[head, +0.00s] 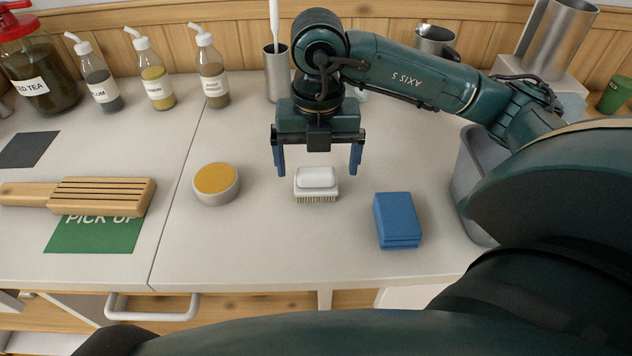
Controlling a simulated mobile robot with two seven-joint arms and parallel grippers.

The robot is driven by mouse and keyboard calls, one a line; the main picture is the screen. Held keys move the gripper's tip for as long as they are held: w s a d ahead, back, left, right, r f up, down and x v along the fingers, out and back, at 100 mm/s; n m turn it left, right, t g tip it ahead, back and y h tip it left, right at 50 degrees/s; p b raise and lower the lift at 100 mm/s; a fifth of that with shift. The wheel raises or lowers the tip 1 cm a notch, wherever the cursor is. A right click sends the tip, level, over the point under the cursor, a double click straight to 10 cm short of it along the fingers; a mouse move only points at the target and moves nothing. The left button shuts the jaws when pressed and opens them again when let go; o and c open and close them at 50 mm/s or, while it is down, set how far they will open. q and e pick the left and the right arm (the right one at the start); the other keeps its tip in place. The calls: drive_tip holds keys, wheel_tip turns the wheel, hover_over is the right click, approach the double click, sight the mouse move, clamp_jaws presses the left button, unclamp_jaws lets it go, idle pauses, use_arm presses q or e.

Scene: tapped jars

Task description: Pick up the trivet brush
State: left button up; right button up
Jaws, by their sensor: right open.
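The trivet brush (316,190) is a small white brush with a rounded grip on top and pale bristles below. It lies bristles down on the light counter, near the middle of the head view. My right gripper (317,166) hangs above and behind it, pointing down, with its two blue fingers spread wide. One finger shows to the left of the brush and one to the right, and nothing is between them. Whether the fingertips are level with the brush is hard to tell. My left gripper is not in view.
A round tin with a yellow top (216,184) stands left of the brush, and a blue sponge (397,220) lies to its right. A slotted wooden board (100,196) overlaps a green card (95,235). Bottles (213,77) and a metal cup (277,78) stand behind. A grey bin (467,190) is at right.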

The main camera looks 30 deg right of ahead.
sight(316, 170)
drive_tip(key=f, duration=0.5)
drive_tip(key=shift+w, duration=0.2)
drive_tip(key=shift+c, duration=0.4)
drive_tip(key=c, duration=1)
